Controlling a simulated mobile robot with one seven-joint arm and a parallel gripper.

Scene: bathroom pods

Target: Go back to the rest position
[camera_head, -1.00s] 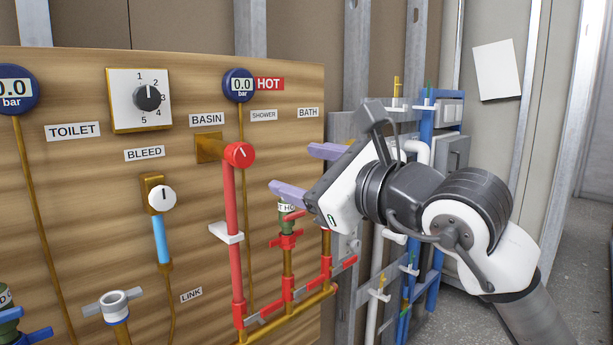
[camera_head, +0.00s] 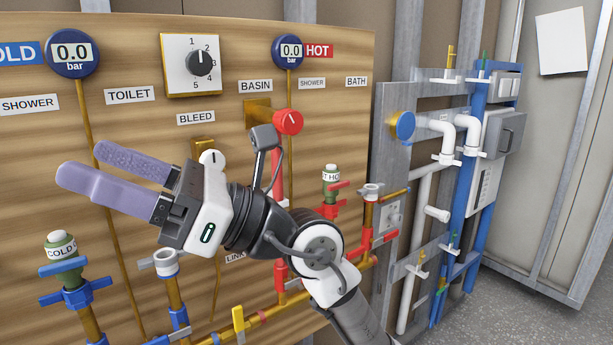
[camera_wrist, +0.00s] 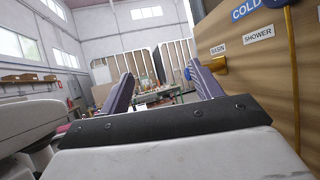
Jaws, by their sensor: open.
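My gripper (camera_head: 112,182) is in the middle left of the head view, in front of the wooden panel (camera_head: 140,50). Its two purple fingers point left, apart and with nothing between them. It covers part of the panel around the bleed valve (camera_head: 211,158). In the wrist view my gripper (camera_wrist: 160,92) shows both fingers spread, with open room between them and the panel (camera_wrist: 250,75) close on the right.
The panel carries gauges, including the HOT gauge (camera_head: 290,50), a selector dial (camera_head: 200,63), a red knob (camera_head: 289,122) and pipes. A metal frame with white and blue pipes (camera_head: 470,200) stands at right. A cluttered table (camera_wrist: 165,100) is far off in the wrist view.

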